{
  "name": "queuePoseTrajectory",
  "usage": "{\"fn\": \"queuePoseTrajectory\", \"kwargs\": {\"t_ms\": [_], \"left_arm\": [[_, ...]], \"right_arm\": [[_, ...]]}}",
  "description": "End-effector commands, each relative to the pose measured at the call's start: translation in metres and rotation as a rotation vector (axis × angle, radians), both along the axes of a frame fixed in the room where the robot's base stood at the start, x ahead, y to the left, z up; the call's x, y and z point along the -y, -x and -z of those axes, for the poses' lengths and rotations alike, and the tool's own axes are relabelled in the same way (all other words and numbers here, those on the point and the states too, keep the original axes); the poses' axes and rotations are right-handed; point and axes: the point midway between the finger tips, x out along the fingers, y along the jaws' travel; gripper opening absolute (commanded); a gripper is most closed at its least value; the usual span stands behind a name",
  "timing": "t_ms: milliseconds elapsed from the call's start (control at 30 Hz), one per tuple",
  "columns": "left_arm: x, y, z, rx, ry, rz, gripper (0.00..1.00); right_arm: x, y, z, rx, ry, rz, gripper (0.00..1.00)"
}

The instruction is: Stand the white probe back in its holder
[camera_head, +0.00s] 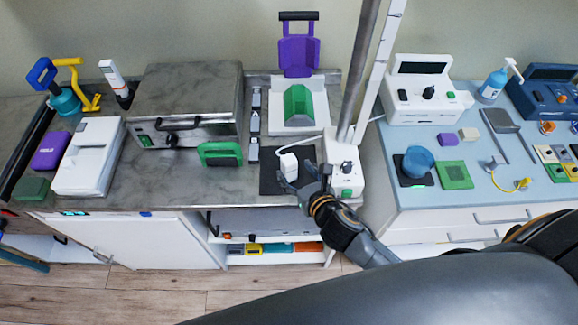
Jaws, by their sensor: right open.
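A small white piece (289,166) with a pale cable sits on a black square mat (270,183) on the marble counter. I cannot tell for sure whether it is the probe or its holder. My right gripper (304,181) is open, with its dark fingers close beside the white piece at its lower right. I cannot tell whether they touch. A white handheld device (112,76) with a dark end stands slightly tilted in a dark cup (124,97) at the far left. My left gripper is out of view.
A white box with a knob (344,170) and a metal pole (359,70) stand right of the mat. The blue-topped cart (450,205) is right.

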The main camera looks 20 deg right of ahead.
Motion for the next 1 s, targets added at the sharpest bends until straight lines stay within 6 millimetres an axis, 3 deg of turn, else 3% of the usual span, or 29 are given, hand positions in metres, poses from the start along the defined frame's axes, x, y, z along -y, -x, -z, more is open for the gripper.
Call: {"fn": "queuePoseTrajectory", "kwargs": {"t_ms": [333,667,1000], "left_arm": [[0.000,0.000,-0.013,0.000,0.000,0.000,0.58],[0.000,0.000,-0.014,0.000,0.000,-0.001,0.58],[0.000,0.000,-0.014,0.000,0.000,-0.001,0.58]], "right_arm": [[-0.006,-0.038,0.015,0.000,-0.002,0.002,0.62],[-0.007,-0.044,0.019,0.001,0.000,-0.001,0.62],[-0.007,-0.044,0.019,0.000,0.000,0.000,0.00]]}}
